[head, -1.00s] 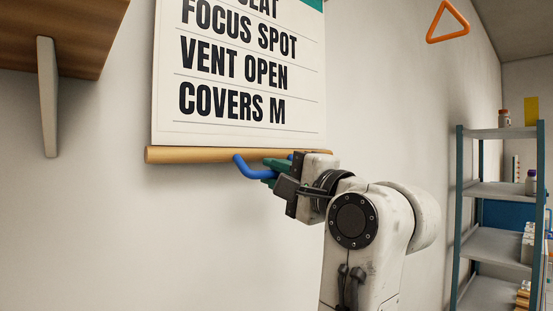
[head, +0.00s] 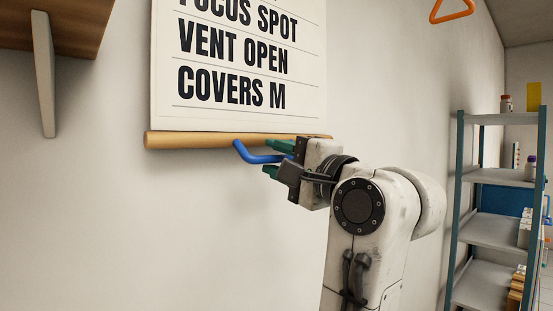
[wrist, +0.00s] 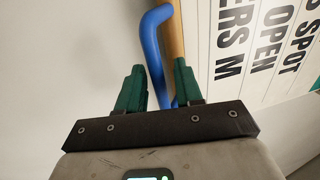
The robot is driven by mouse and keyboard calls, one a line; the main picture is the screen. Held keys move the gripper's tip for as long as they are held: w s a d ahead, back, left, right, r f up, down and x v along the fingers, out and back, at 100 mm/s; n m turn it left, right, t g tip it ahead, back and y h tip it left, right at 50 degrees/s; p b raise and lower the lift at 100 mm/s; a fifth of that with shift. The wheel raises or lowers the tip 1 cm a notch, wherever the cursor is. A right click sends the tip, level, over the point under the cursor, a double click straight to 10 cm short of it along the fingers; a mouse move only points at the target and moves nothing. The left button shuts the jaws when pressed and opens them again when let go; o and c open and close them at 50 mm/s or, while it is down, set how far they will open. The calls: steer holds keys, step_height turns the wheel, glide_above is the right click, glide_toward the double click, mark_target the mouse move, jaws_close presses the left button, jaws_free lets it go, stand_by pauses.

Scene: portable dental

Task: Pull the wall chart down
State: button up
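The white wall chart (head: 225,112) with black lettering hangs on the wall, its top cut off in the head view. A wooden bar (head: 190,140) runs along its bottom edge. A bent blue handle (head: 245,152) sticks out from the bar; it also shows in the wrist view (wrist: 152,45). My gripper (head: 275,158) is at the handle's free part, below the bar's right end. Its green fingers are spread, with the handle between them.
A wooden wall shelf (head: 75,22) with a pale bracket (head: 43,75) is at upper left. An orange triangular hanger (head: 455,14) is at upper right. A metal rack (head: 490,232) with bottles and boxes stands at right. The wall below the chart is clear.

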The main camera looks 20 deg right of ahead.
steer(key=b+v, duration=0.1)
steer(key=v, duration=0.9)
steer(key=shift+s+f, duration=0.1)
step_height(320, 180, down, 34)
steer(key=d+n+g+h+p, duration=0.1)
steer(key=d+n+g+h, duration=0.1)
steer(key=n+g+h, duration=0.35)
steer(key=s+d+f+n+g+p, duration=0.1)
steer(key=s+f+n+g, duration=0.1)
steer(key=s+f+g, duration=0.5)
steer(key=s+d+f+n+g, duration=0.1)
steer(key=s+f+n, duration=0.2)
steer(key=s+f, duration=0.55)
steer(key=s+f+n+g, duration=0.3)
steer(key=s+f+g, duration=0.1)
steer(key=s+f, duration=0.8)
steer(key=shift+s+d+g+h, duration=0.2)
steer(key=shift+s+g+h, duration=0.15)
steer(key=shift+h, duration=0.1)
